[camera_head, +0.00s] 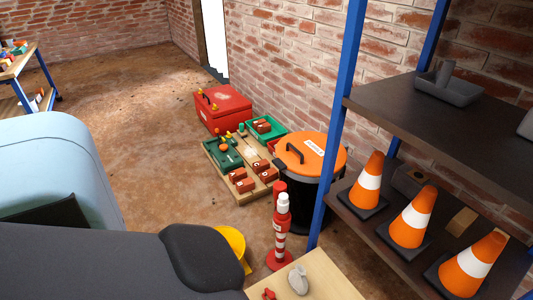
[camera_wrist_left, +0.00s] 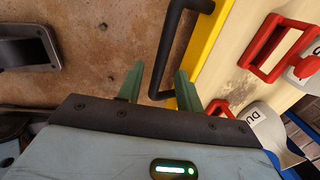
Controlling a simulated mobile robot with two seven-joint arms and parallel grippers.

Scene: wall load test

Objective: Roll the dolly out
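In the left wrist view, a pale wooden platform (camera_wrist_left: 237,75) has a yellow edge (camera_wrist_left: 209,42) with a black bar handle (camera_wrist_left: 168,48) on it. This may be the dolly. My left gripper (camera_wrist_left: 157,82) has two green fingers spread apart, and the handle's near end shows between them. I cannot tell whether they touch it. In the head view, a pale wooden top (camera_head: 322,277) and a yellow part (camera_head: 232,243) show at the bottom, partly hidden by my dark arm. The left fingers are hidden there. My right gripper is not in view.
A low wooden board (camera_head: 250,197) with green trays and bricks lies by the wall, near a red box (camera_head: 222,108) and an orange-lidded bin (camera_head: 310,155). A red-white post (camera_head: 282,230) stands nearby. A blue-framed shelf (camera_head: 340,130) holds cones at right. Floor (camera_head: 130,100) is clear at upper left.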

